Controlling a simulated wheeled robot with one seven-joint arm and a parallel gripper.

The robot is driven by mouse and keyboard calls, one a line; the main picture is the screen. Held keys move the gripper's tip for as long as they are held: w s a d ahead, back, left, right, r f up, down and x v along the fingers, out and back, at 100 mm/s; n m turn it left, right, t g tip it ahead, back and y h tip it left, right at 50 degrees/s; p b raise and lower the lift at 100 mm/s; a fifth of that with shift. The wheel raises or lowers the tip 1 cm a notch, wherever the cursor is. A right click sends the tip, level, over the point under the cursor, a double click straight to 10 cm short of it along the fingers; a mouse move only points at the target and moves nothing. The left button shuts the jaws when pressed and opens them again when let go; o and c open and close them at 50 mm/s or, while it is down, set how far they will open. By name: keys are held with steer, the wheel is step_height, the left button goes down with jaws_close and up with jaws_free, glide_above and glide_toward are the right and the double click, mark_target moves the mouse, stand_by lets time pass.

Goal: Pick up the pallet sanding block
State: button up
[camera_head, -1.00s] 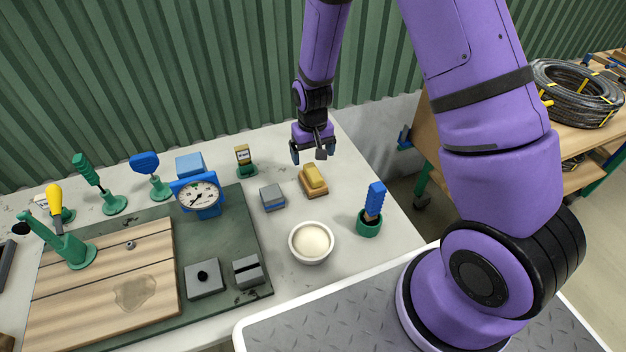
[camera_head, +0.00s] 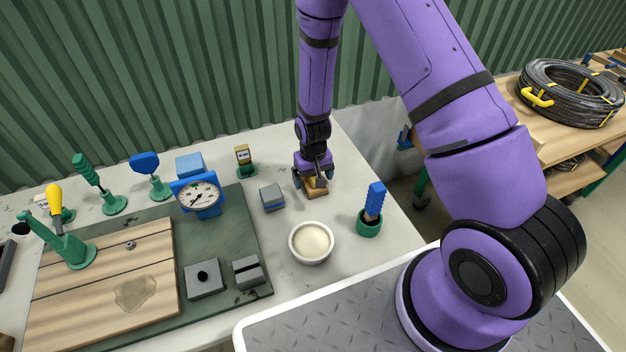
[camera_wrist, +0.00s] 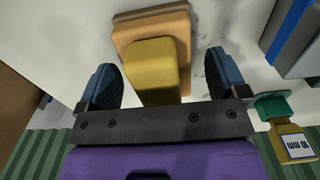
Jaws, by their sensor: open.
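The sanding block has a tan wooden base with a raised yellow grip. In the head view the block (camera_head: 317,193) lies on the pale bench top, partly covered by my gripper (camera_head: 311,178). In the wrist view the block (camera_wrist: 154,62) lies between and slightly beyond the two fingers of my gripper (camera_wrist: 162,68). The fingers are open, one on each side of the yellow grip, with a gap visible on both sides. The lower part of the grip is hidden behind the gripper's dark bar.
A grey-blue block (camera_head: 272,197) lies just left of the sanding block. A white bowl (camera_head: 311,242) stands in front, and a blue-handled brush in a green cup (camera_head: 370,212) to the right. A small brass-coloured item on a green base (camera_head: 243,161) stands behind left.

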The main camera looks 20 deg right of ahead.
steer(key=c, duration=1.1)
steer(key=shift+r, duration=0.1)
step_height(320, 180, up, 10)
steer(key=shift+f, duration=0.1)
steer(key=shift+o, duration=0.8)
steer(key=w+d+f, duration=0.2)
steer(key=w+d, duration=0.4)
steer(key=d, duration=0.1)
steer(key=shift+f, duration=0.2)
steer(key=shift+w, duration=0.1)
